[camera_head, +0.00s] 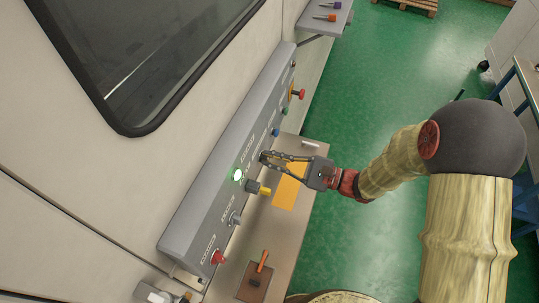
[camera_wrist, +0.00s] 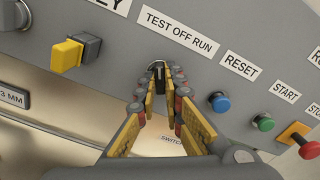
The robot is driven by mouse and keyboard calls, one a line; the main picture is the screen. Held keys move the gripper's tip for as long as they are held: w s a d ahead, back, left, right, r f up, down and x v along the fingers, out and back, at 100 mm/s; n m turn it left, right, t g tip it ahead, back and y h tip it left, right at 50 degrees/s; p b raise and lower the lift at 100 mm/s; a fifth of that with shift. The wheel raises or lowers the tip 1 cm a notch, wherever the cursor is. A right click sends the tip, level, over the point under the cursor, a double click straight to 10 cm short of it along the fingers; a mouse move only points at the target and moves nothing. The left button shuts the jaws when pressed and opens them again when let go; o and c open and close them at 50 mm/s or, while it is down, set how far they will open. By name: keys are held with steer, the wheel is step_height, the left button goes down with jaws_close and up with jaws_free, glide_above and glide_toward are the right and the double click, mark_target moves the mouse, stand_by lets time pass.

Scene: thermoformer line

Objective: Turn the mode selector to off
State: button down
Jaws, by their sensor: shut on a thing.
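The mode selector is a small dark knob (camera_wrist: 157,68) under the "TEST OFF RUN" label (camera_wrist: 180,30) in the wrist view. My gripper (camera_wrist: 160,82) has its fingertips on either side of the knob and is shut on it. The fingers hide much of the knob, and its pointer's exact setting cannot be read. In the head view my gripper (camera_head: 266,159) reaches in from the right to the sloped grey control panel (camera_head: 190,222); the knob is mostly hidden there.
A yellow switch (camera_wrist: 68,54) is left of the selector. A blue RESET button (camera_wrist: 219,102), green START button (camera_wrist: 263,122) and red stop button (camera_wrist: 308,149) are to its right. A lit lamp (camera_head: 238,175) glows on the panel. An orange-handled lever (camera_head: 262,261) stands below. Green floor (camera_head: 375,75) is open at right.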

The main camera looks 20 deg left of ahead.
steer(key=shift+m+p, duration=0.55)
steer(key=shift+m, duration=0.05)
steer(key=shift+m+p, duration=1.1)
steer(key=shift+p, duration=0.2)
steer(key=shift+f, duration=0.1)
steer(key=shift+m+p, duration=0.6)
steer(key=shift+p, duration=0.1)
steer(key=c, duration=1.8)
jaws_free()
steer(key=shift+c, duration=0.2)
